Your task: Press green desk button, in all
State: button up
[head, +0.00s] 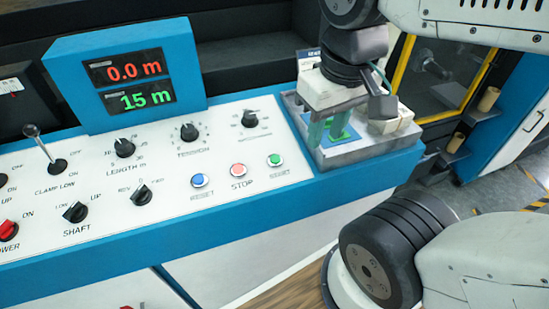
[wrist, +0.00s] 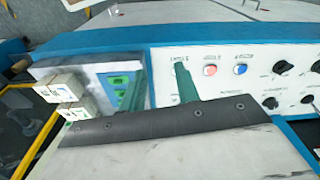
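The green button (head: 274,160) is on the white sloped desk panel (head: 100,240), right of the red STOP button (head: 238,170) and the blue RESET button (head: 198,180). My gripper (head: 328,138) is to the right of the green button, over a grey tray at the panel's right end. In the wrist view my gripper (wrist: 160,82) shows two green fingers, spread apart with nothing held between them. There the right finger covers the place of the green button. The red button and the blue button show right of that finger.
The grey tray (head: 350,156) holds pale blocks (wrist: 70,98) and a blue-and-green piece (wrist: 122,82). Knobs and a lever (head: 38,143) stand on the panel. A blue display box (head: 127,75) reads 0.0 m and 15 m. A yellow-framed machine (head: 435,75) stands behind at right.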

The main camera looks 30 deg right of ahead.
grip_shut()
dwell(1.5)
